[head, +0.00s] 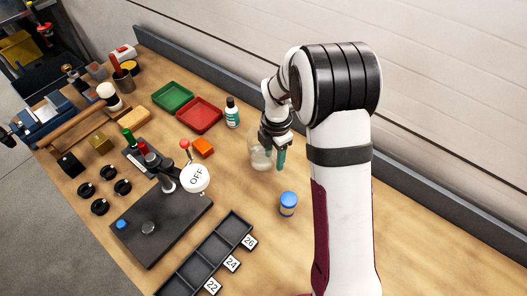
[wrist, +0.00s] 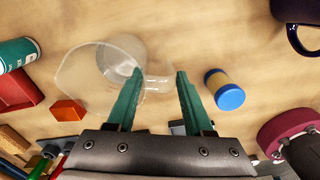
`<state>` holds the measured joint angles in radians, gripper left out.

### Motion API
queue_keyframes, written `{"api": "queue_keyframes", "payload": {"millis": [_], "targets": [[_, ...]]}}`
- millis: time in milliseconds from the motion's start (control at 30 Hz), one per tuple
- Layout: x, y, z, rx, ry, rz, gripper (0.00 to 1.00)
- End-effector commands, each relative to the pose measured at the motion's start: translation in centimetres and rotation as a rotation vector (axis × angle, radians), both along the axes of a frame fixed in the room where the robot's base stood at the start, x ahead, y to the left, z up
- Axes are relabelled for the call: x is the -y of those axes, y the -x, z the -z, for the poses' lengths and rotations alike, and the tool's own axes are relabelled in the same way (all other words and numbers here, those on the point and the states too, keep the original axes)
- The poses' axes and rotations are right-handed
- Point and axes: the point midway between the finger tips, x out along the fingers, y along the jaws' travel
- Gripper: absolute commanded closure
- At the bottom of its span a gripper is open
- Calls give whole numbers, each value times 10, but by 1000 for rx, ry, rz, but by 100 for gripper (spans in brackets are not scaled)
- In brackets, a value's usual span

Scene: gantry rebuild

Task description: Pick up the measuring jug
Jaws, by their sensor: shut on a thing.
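The measuring jug (head: 258,153) is clear and see-through. In the head view it is just left of my gripper (head: 275,153), which partly covers it. In the wrist view the jug (wrist: 90,75) is left of centre, its round base showing through. Its handle side reaches between the two green fingers of my gripper (wrist: 159,74). The fingers are shut on this handle part, with a gap between the tips. I cannot tell whether the jug's base touches the wooden table.
A blue-lidded jar (head: 289,204) stands close in front. A teal-labelled bottle (head: 232,113), an orange block (head: 203,146) and a red tray (head: 200,115) are to the left. A black compartment tray (head: 208,258) lies nearer. A dark mug (wrist: 302,25) shows in the wrist view.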

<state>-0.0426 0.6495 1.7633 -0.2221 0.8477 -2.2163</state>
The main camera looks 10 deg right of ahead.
Motion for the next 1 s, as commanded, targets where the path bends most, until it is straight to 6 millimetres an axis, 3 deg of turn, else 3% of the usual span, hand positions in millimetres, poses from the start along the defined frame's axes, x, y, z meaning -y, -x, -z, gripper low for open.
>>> {"api": "queue_keyframes", "payload": {"millis": [33,133,667,1000], "targets": [[0,0,0,0,0,0,82],[0,0,0,0,0,0,100],[0,0,-2,1,0,0,100],[0,-1,-28,2,0,0,100]]}}
